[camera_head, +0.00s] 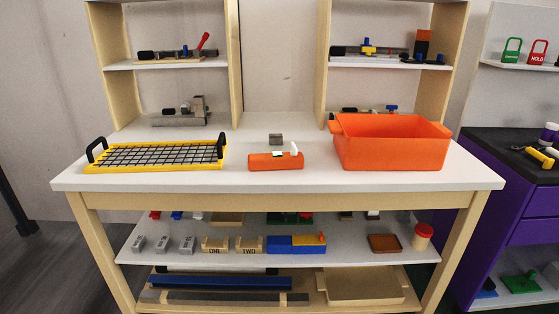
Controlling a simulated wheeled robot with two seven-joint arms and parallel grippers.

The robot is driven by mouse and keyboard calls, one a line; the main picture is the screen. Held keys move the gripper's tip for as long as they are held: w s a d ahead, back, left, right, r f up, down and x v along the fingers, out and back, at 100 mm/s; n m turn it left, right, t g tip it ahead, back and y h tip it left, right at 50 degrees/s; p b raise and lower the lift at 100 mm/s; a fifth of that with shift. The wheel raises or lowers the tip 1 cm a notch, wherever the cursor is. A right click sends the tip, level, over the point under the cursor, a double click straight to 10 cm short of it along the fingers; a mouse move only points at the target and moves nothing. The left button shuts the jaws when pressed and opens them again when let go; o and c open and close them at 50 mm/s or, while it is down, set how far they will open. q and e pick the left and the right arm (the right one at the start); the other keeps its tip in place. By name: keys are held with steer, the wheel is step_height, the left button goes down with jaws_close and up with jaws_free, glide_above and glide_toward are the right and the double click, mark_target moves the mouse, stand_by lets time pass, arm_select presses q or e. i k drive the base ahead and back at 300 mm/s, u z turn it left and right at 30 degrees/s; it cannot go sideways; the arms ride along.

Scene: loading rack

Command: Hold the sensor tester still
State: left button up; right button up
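A small orange block-like device (276,161) sits near the front middle of the white bench top. It has a dark round spot on its front and a white upright piece at its right end. It may be the sensor tester, but I cannot tell for sure. A small grey block (276,139) stands just behind it. Neither of my grippers is in view, and nothing is touching the orange device.
A yellow tray (158,167) with a grey grid and black handles is at left on the bench top (240,183). A large orange bin (391,153) is at right. Shelves stand behind and below with several parts. A purple cabinet (497,190) stands at far right.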

mark_target(295, 151)
steer(key=i, duration=1.05)
